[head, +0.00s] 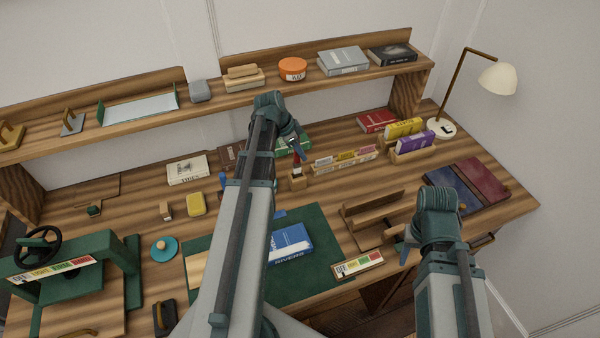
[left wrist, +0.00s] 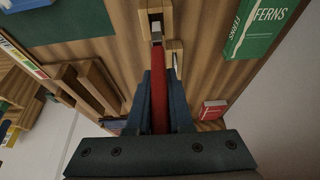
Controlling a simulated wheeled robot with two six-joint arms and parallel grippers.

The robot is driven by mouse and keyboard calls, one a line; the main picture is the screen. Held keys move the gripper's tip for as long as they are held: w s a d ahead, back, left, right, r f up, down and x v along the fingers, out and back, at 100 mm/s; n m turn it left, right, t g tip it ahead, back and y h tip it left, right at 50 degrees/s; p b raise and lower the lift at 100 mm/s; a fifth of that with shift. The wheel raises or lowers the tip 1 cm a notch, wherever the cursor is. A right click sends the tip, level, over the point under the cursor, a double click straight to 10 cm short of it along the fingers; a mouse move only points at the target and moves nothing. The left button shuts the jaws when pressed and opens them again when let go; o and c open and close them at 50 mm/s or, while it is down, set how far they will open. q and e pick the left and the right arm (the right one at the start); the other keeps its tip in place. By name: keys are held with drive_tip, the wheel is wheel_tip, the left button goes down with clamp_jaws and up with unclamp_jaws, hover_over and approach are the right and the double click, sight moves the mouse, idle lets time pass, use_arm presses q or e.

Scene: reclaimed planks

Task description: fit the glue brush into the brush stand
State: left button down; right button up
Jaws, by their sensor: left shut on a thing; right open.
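The glue brush has a red handle (left wrist: 159,105) and a grey ferrule. My left gripper (left wrist: 161,78) is shut on the handle, which lies between its two dark blue fingers. In the head view this gripper (head: 297,150) is just above the small wooden brush stand (head: 297,183). In the left wrist view the brush's far end is at the wooden stand (left wrist: 143,24), overlapping its opening. I cannot tell how deep it sits. My right gripper (head: 405,251) is open and empty, low over the desk's front right, partly hidden by its own arm.
A wooden card holder (head: 344,163) with several coloured cards is close right of the stand. A green book (head: 295,139) lies behind it. A green mat (head: 318,262) with a blue book (head: 290,243) is in front. A wooden rack (head: 372,208) stands nearer my right gripper.

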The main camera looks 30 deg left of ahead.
sight(299, 162)
use_arm(q)
drive_tip(key=shift+f+b, duration=2.45)
drive_tip(key=shift+f, duration=0.7)
drive_tip(key=shift+r, duration=0.15)
use_arm(e)
wheel_tip(299, 162, down, 6)
drive_tip(key=shift+r, duration=0.1)
use_arm(q)
drive_tip(key=c, duration=0.8)
unclamp_jaws()
use_arm(e)
drive_tip(key=shift+f, duration=0.2)
use_arm(q)
drive_tip(key=shift+s+a+r+p, duration=0.15)
drive_tip(key=shift+r+p, duration=0.55)
drive_tip(key=shift+p, duration=0.1)
drive_tip(key=p+v, duration=0.9)
drive_tip(key=v, duration=0.1)
drive_tip(key=shift+a+r+p, duration=0.15)
drive_tip(key=shift+r+p, duration=0.15)
drive_tip(key=shift+p, duration=0.1)
use_arm(e)
wheel_tip(299, 162, up, 11)
drive_tip(key=shift+r, duration=0.2)
